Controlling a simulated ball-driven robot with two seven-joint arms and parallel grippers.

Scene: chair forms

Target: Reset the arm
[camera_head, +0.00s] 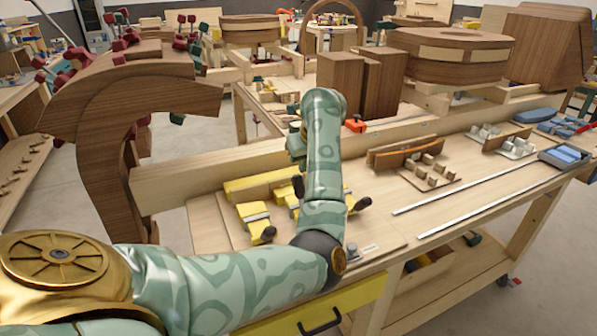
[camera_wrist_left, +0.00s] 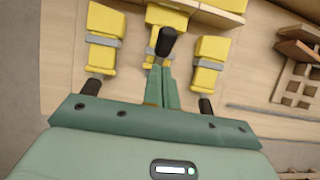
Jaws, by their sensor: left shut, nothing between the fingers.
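My left arm comes in from the lower left of the head view, bends at the elbow over the bench edge and rises above the workbench (camera_head: 385,210). My left gripper (camera_head: 295,145) is partly hidden behind the forearm. In the left wrist view its green fingers (camera_wrist_left: 161,85) are together, with nothing held. They point toward the middle one of three yellow clamps with black handles (camera_wrist_left: 165,20). The left clamp (camera_wrist_left: 101,45) and right clamp (camera_wrist_left: 210,60) lie on either side. In the head view a yellow clamp (camera_head: 255,218) lies left of my forearm. My right gripper is not in view.
A large curved wooden form (camera_head: 120,105) with red clamps stands at the left. Wooden blocks (camera_head: 350,85), a small rack of pegs (camera_head: 430,172) and long metal rods (camera_head: 480,205) occupy the bench further right. A yellow drawer (camera_head: 320,315) is below the bench edge.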

